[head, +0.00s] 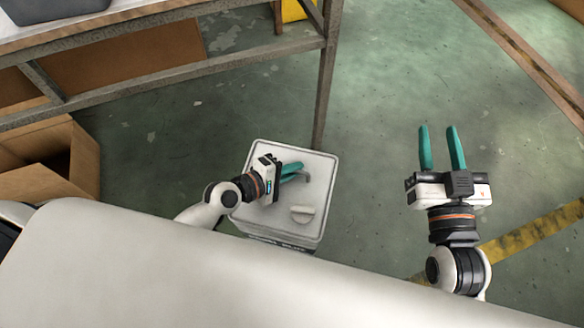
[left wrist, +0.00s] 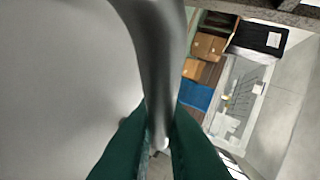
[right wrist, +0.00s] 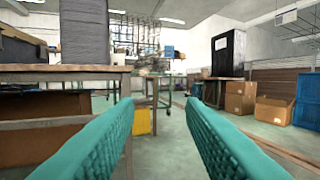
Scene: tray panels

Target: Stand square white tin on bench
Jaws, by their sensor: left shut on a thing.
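The square white tin (head: 270,165) has a flat top with a grey handle and a pale round cap. In the head view it is beside the bench leg, and I cannot tell whether it touches the floor. My left gripper (head: 298,170) is shut on the tin's handle. In the left wrist view the grey handle (left wrist: 158,60) passes between the teal fingers, with the tin's pale top (left wrist: 60,90) at left. The bench (head: 160,30) is at the upper left in the head view. My right gripper (head: 438,132) is open and empty, well right of the tin.
A dark grey bin (head: 60,8) stands on the bench. An open cardboard box (head: 50,165) is on the floor at left. A yellow object (head: 297,9) sits behind the bench leg (head: 325,95). The green floor at right is clear, with a yellow stripe (head: 530,235).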

